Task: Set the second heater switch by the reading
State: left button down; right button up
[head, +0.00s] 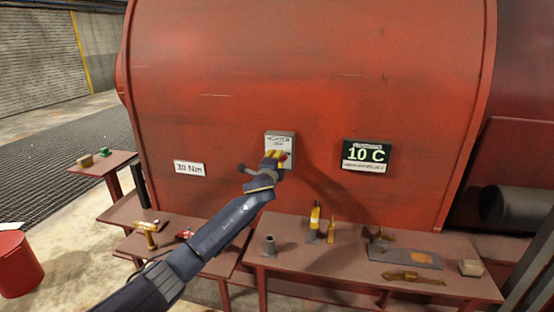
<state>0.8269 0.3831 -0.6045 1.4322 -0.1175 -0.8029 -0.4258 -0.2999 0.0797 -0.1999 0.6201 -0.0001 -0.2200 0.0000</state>
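A grey-white box lettered "HEATER" (280,138) is mounted on the red tank wall, with smaller print under the word. A dark sign reading "10 C" (367,156) hangs on the wall to its right. My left gripper (272,160) is at the lower part of the heater box and hides whatever is there, including any switch lever. Yellow and red show at its tip; I cannot tell whether they belong to the gripper or the box. Whether its fingers are open or shut is unclear. My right gripper is not in view.
The red tank (310,60) fills the background. A white "Nm" label (189,168) is on its left. The front bench (345,265) holds a yellow bottle (315,218), a grey plate (405,257) and small parts. A red bucket (15,265) stands at far left.

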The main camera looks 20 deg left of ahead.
pick_arm(q)
jog(key=c, duration=1.3)
grip_release()
jog(key=shift+s, duration=0.1)
jog(key=s, duration=1.1)
jog(key=shift+s+d, duration=0.35)
jog(key=shift+s, duration=0.05)
jog(key=shift+f, duration=0.1)
